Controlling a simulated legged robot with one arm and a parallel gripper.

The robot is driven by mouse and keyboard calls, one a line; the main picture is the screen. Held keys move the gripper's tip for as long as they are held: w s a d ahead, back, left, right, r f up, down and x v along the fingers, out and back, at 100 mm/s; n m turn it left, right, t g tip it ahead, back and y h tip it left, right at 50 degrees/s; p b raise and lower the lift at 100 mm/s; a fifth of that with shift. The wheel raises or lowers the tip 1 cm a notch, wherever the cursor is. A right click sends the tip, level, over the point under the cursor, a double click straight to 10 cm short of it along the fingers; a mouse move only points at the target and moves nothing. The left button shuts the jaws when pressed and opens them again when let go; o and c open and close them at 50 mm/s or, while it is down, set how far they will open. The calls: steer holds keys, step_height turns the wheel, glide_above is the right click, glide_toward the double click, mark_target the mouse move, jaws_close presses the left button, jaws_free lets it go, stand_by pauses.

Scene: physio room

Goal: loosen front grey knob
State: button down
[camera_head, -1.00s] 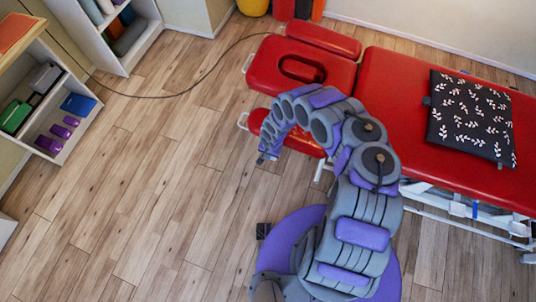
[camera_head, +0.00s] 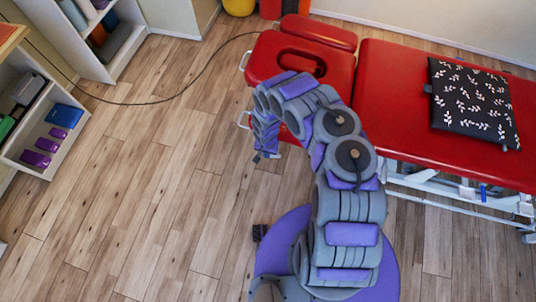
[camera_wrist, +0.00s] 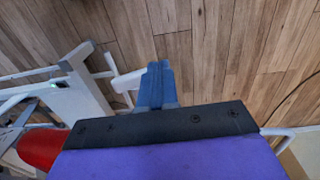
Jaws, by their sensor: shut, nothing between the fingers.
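The red treatment table (camera_head: 390,75) stands on a white metal frame, with a separate head section (camera_head: 262,60) that has an oval opening. My gripper (camera_head: 265,154) hangs low beside the near left edge of the head section. In the wrist view my gripper's blue fingers (camera_wrist: 158,72) are together, with nothing between them, over the wooden floor. The white frame (camera_wrist: 70,95) is to their left, and a white bar end (camera_wrist: 127,80) shows just beside the fingers. I cannot make out any grey knob; my arm hides part of the table's near side.
A black cushion with white leaves (camera_head: 473,103) lies on the table. A dark cable (camera_head: 165,100) runs across the floor. Shelves (camera_head: 62,135) stand at the left, with purple and blue blocks. The floor (camera_head: 130,210) between is clear.

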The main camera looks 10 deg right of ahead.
steer(key=shift+w+d+f, duration=0.1)
steer(key=shift+d, duration=0.45)
steer(key=shift+w+a+f+g+h+b, duration=0.1)
steer(key=shift+a+f+g+h+b, duration=0.25)
steer(key=shift+f+h+b, duration=0.3)
steer(key=shift+w+a+f+g+h+b, duration=0.15)
steer(key=shift+a+f+h+b, duration=0.3)
steer(key=shift+f+h, duration=0.3)
steer(key=shift+s, duration=0.1)
steer(key=shift+d+r, duration=0.1)
steer(key=shift+d, duration=0.1)
stand_by(1.2)
